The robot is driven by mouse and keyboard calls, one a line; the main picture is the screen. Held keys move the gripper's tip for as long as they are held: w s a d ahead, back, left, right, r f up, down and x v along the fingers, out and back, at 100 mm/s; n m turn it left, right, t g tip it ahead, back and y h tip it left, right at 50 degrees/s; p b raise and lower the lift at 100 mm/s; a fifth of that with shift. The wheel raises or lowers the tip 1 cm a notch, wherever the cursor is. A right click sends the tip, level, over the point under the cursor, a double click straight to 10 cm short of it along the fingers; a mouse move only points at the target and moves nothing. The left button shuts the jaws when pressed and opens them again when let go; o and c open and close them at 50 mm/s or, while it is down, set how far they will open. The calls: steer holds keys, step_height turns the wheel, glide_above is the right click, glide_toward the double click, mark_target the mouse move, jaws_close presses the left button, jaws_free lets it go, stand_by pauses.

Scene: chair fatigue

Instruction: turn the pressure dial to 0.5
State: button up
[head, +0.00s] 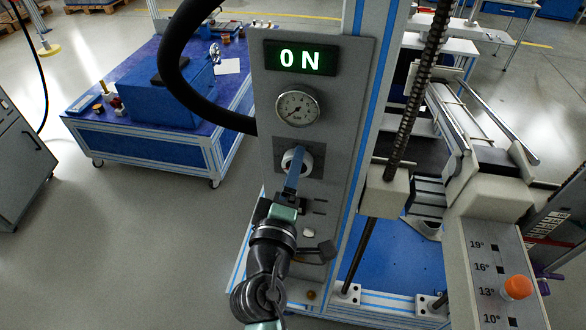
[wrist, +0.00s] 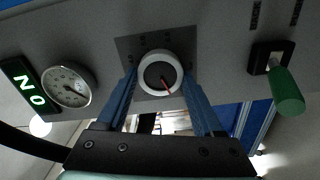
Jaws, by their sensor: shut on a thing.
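The pressure dial (head: 300,157) is a round knob with a white rim on a grey panel. In the wrist view the dial (wrist: 158,73) shows a dark face and a red pointer towards the picture's lower right. My gripper (head: 293,172) reaches it from below and is shut on it. In the wrist view its blue fingers (wrist: 159,80) are at either side of the rim. The scale around the dial is too small to read. A round pressure gauge (head: 298,107) is above the dial; it also shows in the wrist view (wrist: 69,86).
A lit green "ON" display (head: 300,58) is above the gauge. A green-handled switch (wrist: 285,92) is beside the dial in the wrist view. A thick black hose (head: 180,75) curves left of the panel. An orange knob (head: 517,287) is at the lower right. Open floor lies left.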

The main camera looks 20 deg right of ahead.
steer(key=o, duration=1.4)
steer(key=b+v, duration=0.3)
steer(key=v, duration=1)
